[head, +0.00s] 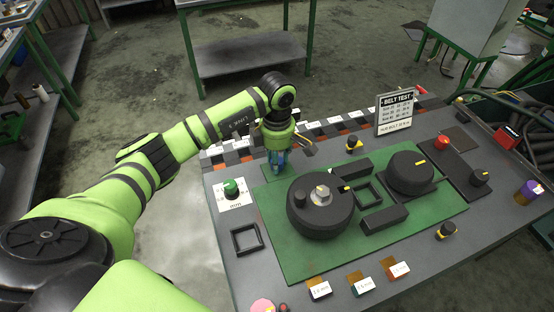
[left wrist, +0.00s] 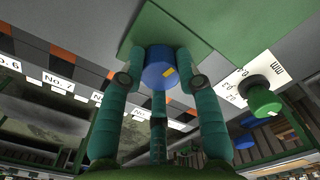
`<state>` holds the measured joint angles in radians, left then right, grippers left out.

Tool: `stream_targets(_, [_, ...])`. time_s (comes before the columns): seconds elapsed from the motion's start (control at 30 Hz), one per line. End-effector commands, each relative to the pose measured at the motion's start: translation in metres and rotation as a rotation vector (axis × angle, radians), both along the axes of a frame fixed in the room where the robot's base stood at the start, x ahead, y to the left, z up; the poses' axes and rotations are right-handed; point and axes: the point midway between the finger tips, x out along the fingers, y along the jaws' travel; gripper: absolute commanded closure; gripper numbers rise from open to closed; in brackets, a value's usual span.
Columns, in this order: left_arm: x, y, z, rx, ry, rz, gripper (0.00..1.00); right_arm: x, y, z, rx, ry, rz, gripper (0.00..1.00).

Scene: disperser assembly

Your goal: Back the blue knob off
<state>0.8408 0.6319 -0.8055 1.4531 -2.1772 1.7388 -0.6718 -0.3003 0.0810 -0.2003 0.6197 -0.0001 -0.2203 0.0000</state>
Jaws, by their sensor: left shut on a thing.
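The blue knob (left wrist: 155,72), with a small yellow mark on its face, sits at the edge of a green plate in the left wrist view. My left gripper (head: 277,168) reaches down at the far left corner of the green plate (head: 300,255) on the table. In the left wrist view its teal fingers (left wrist: 160,78) stand on both sides of the knob and are shut on it. In the head view the fingers mostly hide the knob. I cannot tell from these frames how far the knob is turned. My right gripper is not in view.
A green knob (head: 231,187) on a white scale card stands left of the plate, near a black square frame (head: 246,238). Two black pulleys (head: 320,205) (head: 409,172) and black blocks fill the plate. A belt test sign (head: 395,112) stands at the back.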

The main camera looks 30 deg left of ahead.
Motion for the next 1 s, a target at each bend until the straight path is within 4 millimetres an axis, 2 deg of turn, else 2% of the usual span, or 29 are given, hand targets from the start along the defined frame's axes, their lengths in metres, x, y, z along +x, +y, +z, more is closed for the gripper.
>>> stream_targets(0.17, [-0.001,-0.001,-0.001,-0.001,0.003,-0.003,0.99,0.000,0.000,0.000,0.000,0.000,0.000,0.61])
stream_targets(0.2, [-0.001,-0.001,-0.001,-0.001,0.004,-0.003,0.58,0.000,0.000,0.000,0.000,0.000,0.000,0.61])
stream_targets(0.23, [-0.001,-0.001,-0.001,-0.001,0.003,-0.004,0.46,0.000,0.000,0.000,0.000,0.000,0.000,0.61])
stream_targets(0.27, [-0.001,-0.001,-0.001,-0.001,0.003,-0.004,0.43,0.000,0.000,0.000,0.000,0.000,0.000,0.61])
stream_targets(0.67, [0.000,-0.001,0.005,-0.001,-0.001,-0.003,0.43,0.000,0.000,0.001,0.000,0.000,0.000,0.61])
stream_targets(0.77, [0.001,-0.001,0.019,0.000,-0.004,-0.004,0.43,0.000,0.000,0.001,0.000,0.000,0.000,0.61])
stream_targets(1.0, [0.001,-0.001,0.070,0.000,-0.005,-0.003,0.43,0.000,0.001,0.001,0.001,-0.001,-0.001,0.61])
